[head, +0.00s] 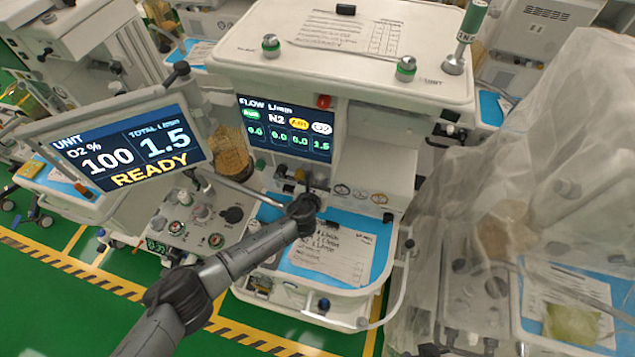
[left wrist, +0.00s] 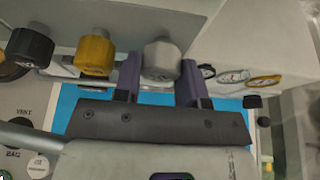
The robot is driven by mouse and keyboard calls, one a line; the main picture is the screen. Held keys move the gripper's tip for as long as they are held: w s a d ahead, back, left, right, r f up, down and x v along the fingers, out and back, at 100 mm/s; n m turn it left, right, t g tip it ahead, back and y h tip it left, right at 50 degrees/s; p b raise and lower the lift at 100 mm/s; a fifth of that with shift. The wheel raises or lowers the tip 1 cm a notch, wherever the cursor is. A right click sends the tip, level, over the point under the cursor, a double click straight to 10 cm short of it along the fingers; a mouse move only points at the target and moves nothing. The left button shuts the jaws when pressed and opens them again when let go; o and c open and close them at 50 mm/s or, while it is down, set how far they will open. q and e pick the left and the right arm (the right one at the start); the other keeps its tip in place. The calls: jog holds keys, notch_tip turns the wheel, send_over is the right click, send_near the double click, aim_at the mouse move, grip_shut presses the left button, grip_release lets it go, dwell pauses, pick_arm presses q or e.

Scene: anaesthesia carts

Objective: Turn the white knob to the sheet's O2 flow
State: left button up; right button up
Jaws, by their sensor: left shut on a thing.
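My left gripper (head: 306,184) reaches up to the knob row under the flow display. In the left wrist view the white knob (left wrist: 161,60) sits between its two purple fingers, and the gripper (left wrist: 158,82) is shut on it. In the head view my arm's end mostly hides the knobs. The flow display (head: 287,128) reads 1.5 in its rightmost column, under a white label, and 0.0 in the others. The printed sheet (head: 335,262) lies on the blue tray surface below; its lines are too small to read surely. My right gripper is not in view.
A yellow knob (left wrist: 95,52) and a black knob (left wrist: 29,47) stand left of the white one. The side screen (head: 135,150) reads O2 100 %, total 1.5 and READY. Gauges (head: 360,194) lie right of the knobs. A plastic-covered cart (head: 530,190) stands at right.

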pick_arm(q)
jog(key=shift+a+n+g+h, duration=0.1)
jog(key=shift+n+g+h, duration=0.2)
jog(key=shift+n+h, duration=1.45)
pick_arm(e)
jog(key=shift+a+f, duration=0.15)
pick_arm(q)
jog(key=shift+n, duration=0.35)
jog(key=o, duration=0.9)
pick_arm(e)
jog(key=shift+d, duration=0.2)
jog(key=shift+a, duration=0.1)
